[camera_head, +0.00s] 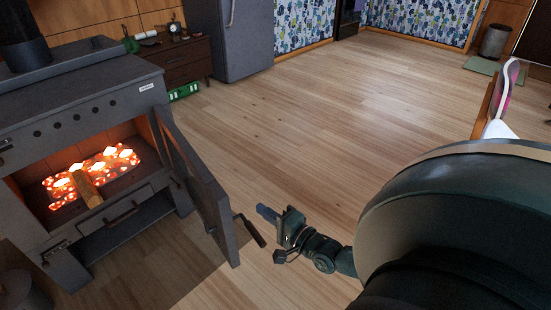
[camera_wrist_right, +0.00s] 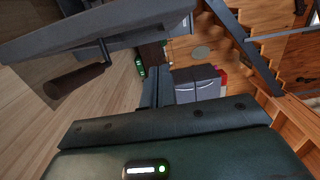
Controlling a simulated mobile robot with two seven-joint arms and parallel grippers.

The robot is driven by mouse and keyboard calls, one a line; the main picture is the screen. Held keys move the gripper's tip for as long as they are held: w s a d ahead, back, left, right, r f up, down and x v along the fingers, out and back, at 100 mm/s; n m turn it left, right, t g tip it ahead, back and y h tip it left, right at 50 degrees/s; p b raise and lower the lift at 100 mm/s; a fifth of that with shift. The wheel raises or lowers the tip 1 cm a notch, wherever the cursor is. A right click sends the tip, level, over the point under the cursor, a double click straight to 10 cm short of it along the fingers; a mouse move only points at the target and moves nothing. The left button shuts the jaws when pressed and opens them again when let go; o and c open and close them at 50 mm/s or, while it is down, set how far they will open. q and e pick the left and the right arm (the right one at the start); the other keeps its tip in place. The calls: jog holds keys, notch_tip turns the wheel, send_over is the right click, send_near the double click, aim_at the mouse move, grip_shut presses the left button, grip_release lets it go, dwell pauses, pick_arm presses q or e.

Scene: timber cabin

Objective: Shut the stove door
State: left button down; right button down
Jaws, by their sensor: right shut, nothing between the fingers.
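The stove (camera_head: 95,115) stands at the left of the head view, with glowing coals and a log inside its open firebox. Its door (camera_head: 203,190) hangs wide open, swung out toward me on the right side of the stove. The door handle (camera_head: 250,230) sticks out near the door's free edge. My right gripper (camera_head: 268,213) is shut and empty, just right of the handle, with a small gap seeming to lie between them. In the right wrist view the door (camera_wrist_right: 100,35) and its dark handle (camera_wrist_right: 74,82) show at upper left. My left gripper is not in view.
A wooden drawer cabinet (camera_head: 183,61) and a grey fridge (camera_head: 231,40) stand behind the stove. A green crate (camera_head: 184,91) sits on the floor by the cabinet. The wooden floor (camera_head: 300,130) right of the door is clear.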

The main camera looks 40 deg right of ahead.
jog(key=w+a, duration=0.4)
jog(key=shift+w+a, duration=0.2)
jog(key=shift+w, duration=0.05)
jog(key=shift+a, duration=0.15)
